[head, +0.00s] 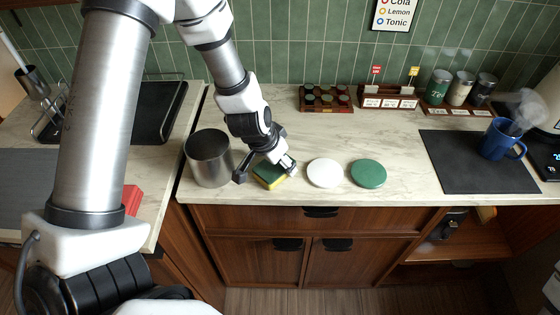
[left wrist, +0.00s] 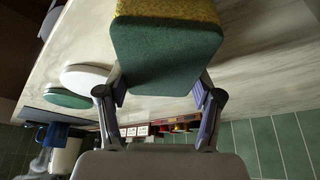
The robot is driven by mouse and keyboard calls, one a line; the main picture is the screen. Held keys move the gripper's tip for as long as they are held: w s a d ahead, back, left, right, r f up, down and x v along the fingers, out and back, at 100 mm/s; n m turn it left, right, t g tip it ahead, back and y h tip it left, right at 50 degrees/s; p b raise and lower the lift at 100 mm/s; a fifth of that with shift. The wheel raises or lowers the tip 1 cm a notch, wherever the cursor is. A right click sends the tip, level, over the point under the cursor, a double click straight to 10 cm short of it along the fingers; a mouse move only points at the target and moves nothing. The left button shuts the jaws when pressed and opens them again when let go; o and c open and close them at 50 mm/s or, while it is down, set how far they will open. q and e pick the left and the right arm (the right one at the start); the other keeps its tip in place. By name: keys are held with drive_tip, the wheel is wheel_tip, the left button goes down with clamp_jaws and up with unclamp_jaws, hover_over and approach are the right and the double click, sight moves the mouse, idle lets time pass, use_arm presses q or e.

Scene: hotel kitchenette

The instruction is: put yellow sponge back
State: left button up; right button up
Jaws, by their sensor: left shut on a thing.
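The yellow sponge (head: 268,178) has a dark green scouring side and a yellow side. In the head view it is at the front of the marble counter, between a steel canister and a white disc. My left gripper (head: 266,171) is shut on it from above. In the left wrist view the sponge (left wrist: 167,52) sits between the two fingers of my left gripper (left wrist: 160,92), its green face toward the camera. I cannot tell whether the sponge touches the counter. My right gripper is not in view.
A steel canister (head: 209,158) stands left of the sponge. A white disc (head: 324,173) and a green disc (head: 368,173) lie to its right. A rack of small jars (head: 326,99) is behind. A blue mug (head: 501,140) stands on a dark mat (head: 465,168). The counter's middle is clear.

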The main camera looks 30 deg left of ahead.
sight(266, 172)
use_arm(q)
drive_tip(key=o, duration=1.1)
drive_tip(key=shift+s+f, duration=0.1)
drive_tip(key=shift+f, duration=0.05)
drive_tip(key=o, duration=0.4)
drive_tip(key=shift+c, duration=0.2)
drive_tip(key=p+v, duration=0.8)
drive_tip(key=v, duration=0.4)
drive_tip(key=shift+r, duration=0.25)
